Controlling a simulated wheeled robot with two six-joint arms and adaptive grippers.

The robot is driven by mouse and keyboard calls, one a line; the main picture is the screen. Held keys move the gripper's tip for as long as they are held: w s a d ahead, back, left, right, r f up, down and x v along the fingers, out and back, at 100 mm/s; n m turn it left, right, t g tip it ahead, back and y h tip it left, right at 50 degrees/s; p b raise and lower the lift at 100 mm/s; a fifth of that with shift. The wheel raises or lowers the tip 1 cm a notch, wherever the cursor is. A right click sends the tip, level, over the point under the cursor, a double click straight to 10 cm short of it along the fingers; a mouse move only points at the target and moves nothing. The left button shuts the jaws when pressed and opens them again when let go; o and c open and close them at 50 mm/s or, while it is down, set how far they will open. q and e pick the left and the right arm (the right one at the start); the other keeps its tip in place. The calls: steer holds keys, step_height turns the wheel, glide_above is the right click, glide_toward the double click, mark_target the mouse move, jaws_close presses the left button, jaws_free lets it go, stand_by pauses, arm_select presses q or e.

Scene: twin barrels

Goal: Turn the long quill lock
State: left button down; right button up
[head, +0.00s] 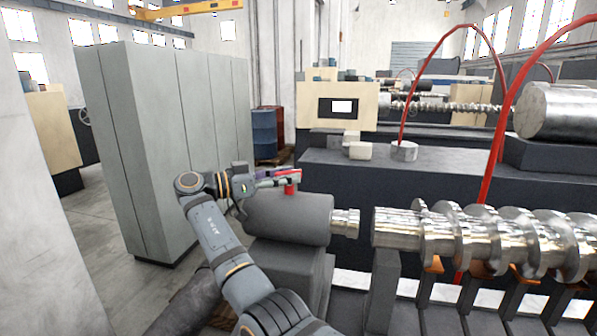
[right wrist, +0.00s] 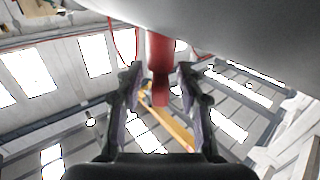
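The long quill lock is a red lever (head: 290,188) standing on top of the grey tailstock body (head: 300,220). My right gripper (head: 284,177) is at the lever, just above the tailstock, reaching in from the left. In the right wrist view, the red lever (right wrist: 160,75) sits between the two dark fingers (right wrist: 160,92). A gap shows on both sides of it, so the fingers are open around it and not clamped. The tailstock's grey underside or flank (right wrist: 235,30) fills the top of that view. My left gripper is not in view.
A shiny quill tip (head: 345,222) points right from the tailstock towards a large metal screw (head: 490,238) on orange supports. A tall grey cabinet (head: 165,140) stands to the left. Red hoses (head: 497,140) arch at the right. A blue barrel (head: 264,132) stands behind.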

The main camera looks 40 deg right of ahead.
steer(key=shift+w+a, duration=0.1)
steer(key=shift+a, duration=0.3)
steer(key=shift+r, duration=0.1)
steer(key=shift+c, duration=1.1)
jaws_close()
